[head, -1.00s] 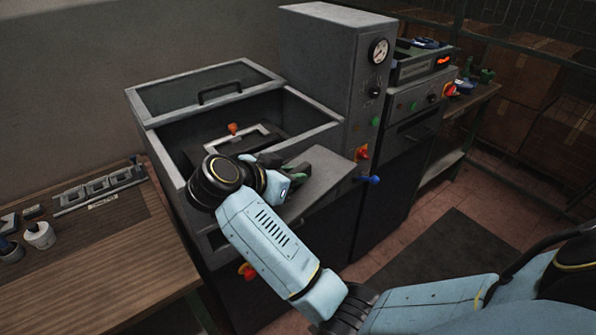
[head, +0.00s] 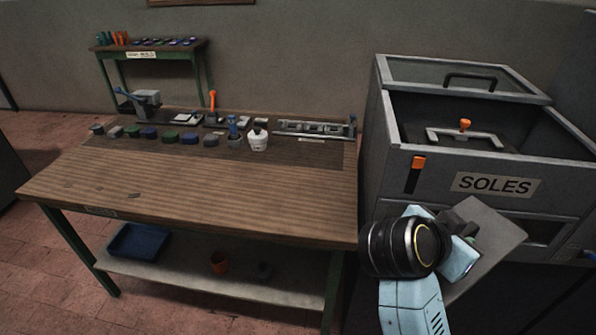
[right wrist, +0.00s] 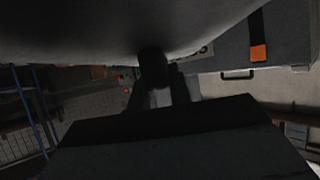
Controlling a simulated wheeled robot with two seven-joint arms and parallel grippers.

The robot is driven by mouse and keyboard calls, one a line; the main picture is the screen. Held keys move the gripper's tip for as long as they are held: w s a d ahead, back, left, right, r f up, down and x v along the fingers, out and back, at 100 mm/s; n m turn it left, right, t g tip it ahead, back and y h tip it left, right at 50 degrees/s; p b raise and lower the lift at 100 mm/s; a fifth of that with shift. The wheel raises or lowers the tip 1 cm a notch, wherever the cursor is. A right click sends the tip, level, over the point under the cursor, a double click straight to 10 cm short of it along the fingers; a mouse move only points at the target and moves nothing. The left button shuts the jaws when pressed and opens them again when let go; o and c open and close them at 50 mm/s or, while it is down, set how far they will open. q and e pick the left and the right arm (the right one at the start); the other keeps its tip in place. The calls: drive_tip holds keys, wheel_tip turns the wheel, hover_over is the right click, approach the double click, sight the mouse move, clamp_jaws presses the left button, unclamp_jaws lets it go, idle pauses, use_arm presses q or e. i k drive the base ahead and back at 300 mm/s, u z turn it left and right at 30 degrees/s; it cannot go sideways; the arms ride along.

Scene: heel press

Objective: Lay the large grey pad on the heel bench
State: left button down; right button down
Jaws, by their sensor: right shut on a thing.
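My right gripper (head: 466,236) is shut on a large flat grey pad (head: 496,236), in front of the machine marked SOLES. The pad is tilted and held clear of the bench, partly hidden by my wrist. In the right wrist view the gripper fingers (right wrist: 158,95) meet the near-black pad (right wrist: 165,145), which fills the lower part. A long wooden bench (head: 200,205) stands to the left of the gripper, with a label on its front edge too small to read. My left gripper is not in view.
The SOLES machine (head: 388,150) stands right of the bench, its lid raised. Several small pads, a white pot (head: 258,141) and a metal rack (head: 315,129) line the bench's back. A small green table (head: 150,50) stands behind.

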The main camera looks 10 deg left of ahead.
sight(291, 195)
drive_tip(key=u, duration=0.45)
drive_tip(key=k, duration=0.5)
drive_tip(key=u, duration=0.35)
drive_tip(key=i, duration=1.35)
drive_tip(key=u, duration=0.25)
